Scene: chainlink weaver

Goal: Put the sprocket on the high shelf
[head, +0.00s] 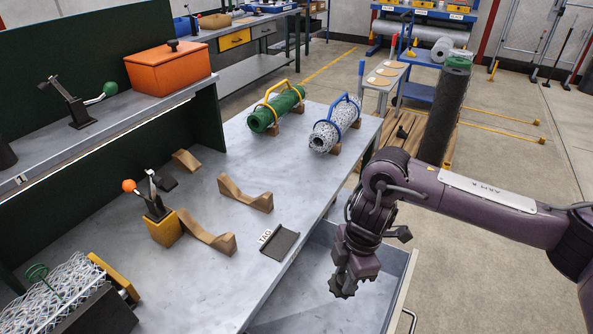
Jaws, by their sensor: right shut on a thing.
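The sprocket (342,287) is a small dark toothed wheel at the bottom centre-right of the head view. My right gripper (354,269) points down and is shut on it, partly hiding it. Both are over the open grey drawer (402,262) at the right side of the workbench; how far above its bottom I cannot tell. The high shelf (50,147) is the grey raised ledge along the left, against a dark green back panel. My left gripper is not in view.
On the shelf stand an orange lidded box (168,70) and a green-knobbed lever (77,105), with bare surface around them. The workbench (225,185) holds wooden cradles, a TAG plate (280,243), and green and white mesh rolls. A dark upright cylinder (443,115) stands behind my right arm.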

